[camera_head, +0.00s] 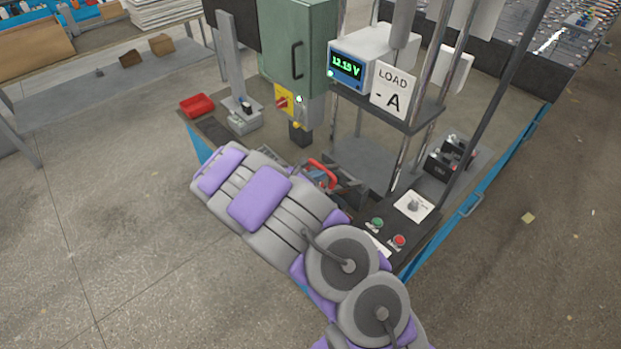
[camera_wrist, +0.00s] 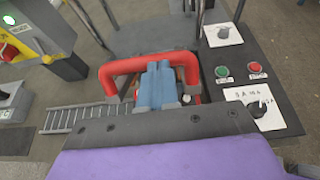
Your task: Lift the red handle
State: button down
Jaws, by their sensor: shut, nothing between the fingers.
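The red handle (camera_wrist: 125,66) is a thick U-shaped bar in the middle of the wrist view, its two arms running down toward me. It also shows in the head view (camera_head: 322,167), beyond the end of my arm and partly hidden by it. My gripper (camera_wrist: 158,70) shows as blue-grey fingers held close together, with nothing between them. The fingers lie between the handle's two arms, and their tips overlap the crossbar in the picture. I cannot tell whether they touch it or pass under it.
A panel with a green button (camera_wrist: 222,72), a red button (camera_wrist: 256,68) and a knob stands right of the handle. A ladder-like metal strip (camera_wrist: 75,117) lies left. In the head view, a green cabinet (camera_head: 285,50), a voltage meter (camera_head: 346,67) and posts rise behind.

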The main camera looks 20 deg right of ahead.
jog(key=w+d+r+g+y+p, duration=0.1)
jog(key=w+d+r+y+p, duration=0.1)
jog(key=d+p, duration=0.5)
jog(key=w+d+r+g+y+p, duration=0.1)
jog(key=w+d+r+y+p, duration=0.1)
jog(key=w+d+r+p, duration=0.2)
jog(key=d+r+p, duration=0.2)
jog(key=d+p, duration=0.2)
jog(key=p, duration=0.2)
jog(key=shift+w+d+y, duration=0.25)
jog(key=shift+d+y, duration=0.05)
jog(key=shift+y, duration=0.1)
jog(key=shift+d, duration=0.1)
jog(key=shift+r, duration=0.1)
jog(key=d+r+v, duration=0.1)
jog(key=v, duration=1.1)
jog(key=shift+w+a+r, duration=0.2)
jog(key=shift+r, duration=0.15)
